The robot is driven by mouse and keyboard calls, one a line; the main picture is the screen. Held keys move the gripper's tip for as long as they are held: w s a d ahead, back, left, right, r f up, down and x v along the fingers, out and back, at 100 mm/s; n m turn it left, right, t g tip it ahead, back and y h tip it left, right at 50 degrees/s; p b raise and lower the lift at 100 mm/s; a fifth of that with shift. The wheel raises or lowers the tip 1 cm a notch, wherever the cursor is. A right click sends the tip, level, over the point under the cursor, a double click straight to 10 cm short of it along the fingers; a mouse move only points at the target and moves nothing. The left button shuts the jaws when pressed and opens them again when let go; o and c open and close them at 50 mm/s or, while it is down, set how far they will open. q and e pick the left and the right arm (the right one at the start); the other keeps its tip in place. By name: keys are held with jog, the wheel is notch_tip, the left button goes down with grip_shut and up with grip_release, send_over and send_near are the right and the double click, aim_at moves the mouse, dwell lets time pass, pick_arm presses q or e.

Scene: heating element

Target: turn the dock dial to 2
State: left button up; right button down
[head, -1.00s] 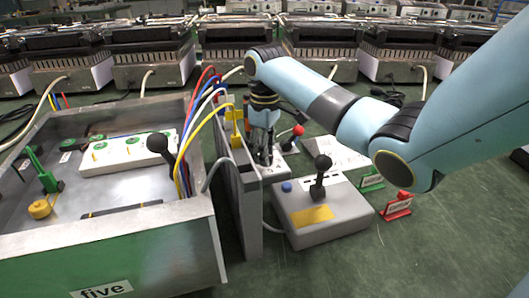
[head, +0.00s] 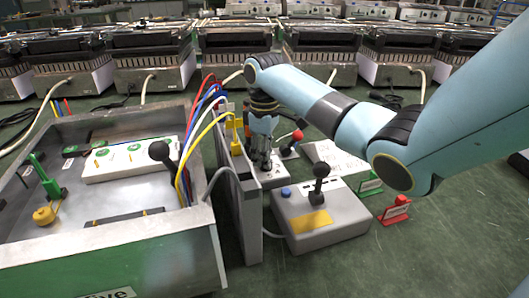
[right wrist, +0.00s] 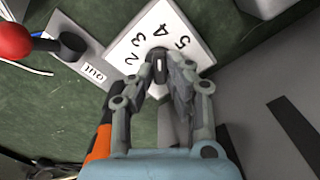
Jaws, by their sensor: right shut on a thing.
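The dock dial is a dark knob (right wrist: 160,66) on a white plate (right wrist: 190,28) with the numbers 2, 3, 4 and 5 showing around it. My right gripper (right wrist: 161,80) is shut on the knob, with a finger on each side. A pale mark shows on the knob, but I cannot tell for sure which number it points to. In the head view, my right gripper (head: 262,163) reaches down to the dial's white box (head: 277,176), and hides the knob there. My left gripper is not in view.
A grey box with a black joystick (head: 335,225) stands right of the dial. A red-knobbed lever (head: 291,143) is just behind it. A grey upright panel (head: 243,200) and cables stand close on the left, beside a large metal bin (head: 150,250). Red (head: 395,211) and green tags stand at right.

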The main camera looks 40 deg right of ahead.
jog(key=n+p, duration=0.5)
jog(key=shift+a+r, duration=0.1)
jog(key=shift+r, duration=0.15)
jog(key=n+p, duration=0.2)
jog(key=shift+s+n, duration=0.1)
jog(key=shift+n, duration=0.3)
jog(key=n+p, duration=0.2)
jog(key=n, duration=0.2)
jog(key=shift+f, duration=0.15)
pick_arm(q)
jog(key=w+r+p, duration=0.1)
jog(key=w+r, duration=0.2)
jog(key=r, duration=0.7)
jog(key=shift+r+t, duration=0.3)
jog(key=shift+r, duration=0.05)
pick_arm(e)
jog(key=shift+s+f+n, duration=0.1)
jog(key=shift+s+n, duration=0.05)
jog(key=shift+n, duration=2.35)
jog(key=c, duration=1.3)
grip_release()
notch_tip(320, 180, up, 12)
